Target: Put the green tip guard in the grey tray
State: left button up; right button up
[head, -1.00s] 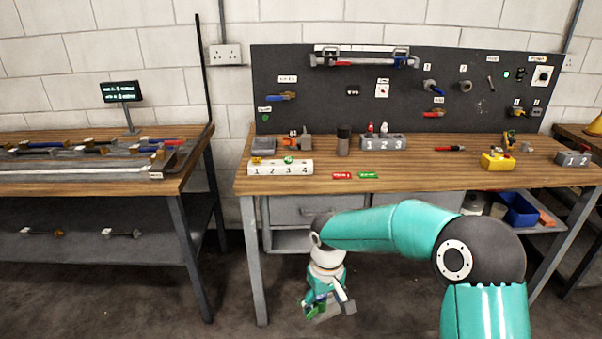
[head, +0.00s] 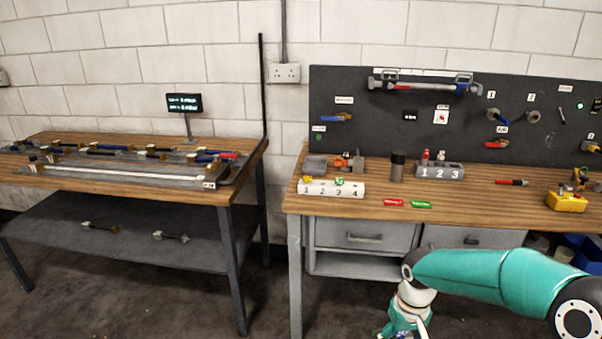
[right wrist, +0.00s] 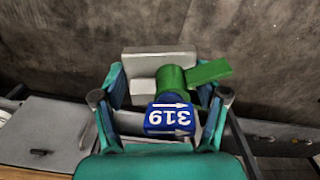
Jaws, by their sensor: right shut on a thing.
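My right gripper (right wrist: 163,98) is shut on a green tip guard (right wrist: 172,82), with a blue piece marked 319 (right wrist: 170,119) set in it. It hangs over the dark floor in front of the right bench. In the head view only the top of the gripper shows at the bottom edge, and its fingertips are cut off. A small grey tray (head: 315,166) sits at the left end of the right bench, behind the white numbered block. My left gripper is not in view.
The white block (head: 331,189) holds small yellow and green pieces. A grey block (head: 440,171) marked 1 2 3, a dark cylinder (head: 397,165) and red and green tags stand nearby. A pegboard (head: 440,120) rises behind. A gap with bare floor separates the benches.

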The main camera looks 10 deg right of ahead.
aim_at(315, 167)
jog(key=k, duration=0.55)
jog(key=z, duration=0.4)
jog(key=i, duration=1.55)
jog(key=u, duration=0.35)
